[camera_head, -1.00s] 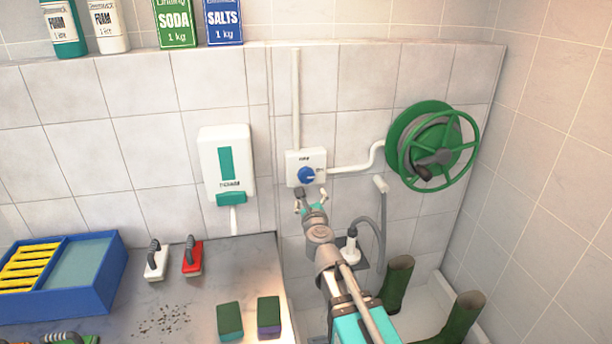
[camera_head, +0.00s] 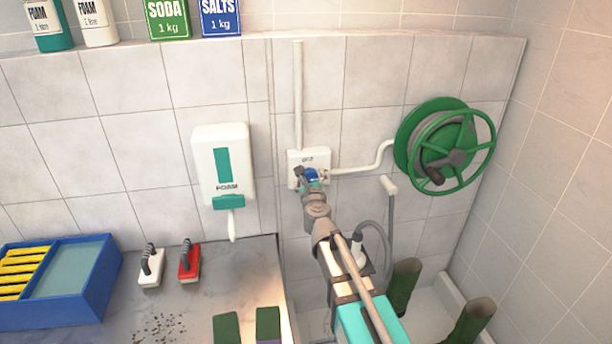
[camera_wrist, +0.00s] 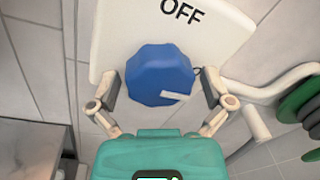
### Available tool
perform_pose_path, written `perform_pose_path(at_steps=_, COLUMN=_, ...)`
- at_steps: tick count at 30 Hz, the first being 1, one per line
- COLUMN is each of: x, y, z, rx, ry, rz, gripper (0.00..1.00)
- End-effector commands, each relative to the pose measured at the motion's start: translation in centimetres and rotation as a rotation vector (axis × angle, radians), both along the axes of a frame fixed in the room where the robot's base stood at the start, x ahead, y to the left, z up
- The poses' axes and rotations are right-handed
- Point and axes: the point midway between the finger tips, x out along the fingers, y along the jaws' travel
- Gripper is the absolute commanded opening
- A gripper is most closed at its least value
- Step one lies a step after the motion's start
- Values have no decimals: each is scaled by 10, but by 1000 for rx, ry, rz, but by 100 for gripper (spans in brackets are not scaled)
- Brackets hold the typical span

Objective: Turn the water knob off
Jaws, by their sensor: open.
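The blue water knob (camera_wrist: 160,76) sits on a white wall plate (camera_wrist: 222,40) with the word OFF printed above it in the wrist view. A pale pointer mark shows on the knob's lower right edge. In the head view the knob (camera_head: 311,175) is partly hidden behind my gripper, on the white plate (camera_head: 309,157). My gripper (camera_wrist: 161,88) is open, with one finger on each side of the knob. I cannot tell whether the fingers touch it.
A white pipe (camera_head: 362,160) runs from the plate to a green hose reel (camera_head: 446,146) at the right. A white dispenser (camera_head: 221,160) hangs to the left. Below are a counter (camera_head: 200,298) with brushes, and green boots (camera_head: 403,285) at the right.

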Motion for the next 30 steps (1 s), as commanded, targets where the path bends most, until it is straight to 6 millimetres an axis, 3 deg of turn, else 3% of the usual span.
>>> perform_pose_path(at_steps=11, x=-1, y=8, z=0, rx=0, ry=0, rz=10, gripper=100)
perform_pose_path(at_steps=23, x=-2, y=10, z=0, rx=0, ry=0, rz=13, gripper=29)
perform_pose_path(at_steps=30, x=-2, y=14, z=0, rx=-12, ry=-4, rz=19, gripper=28)
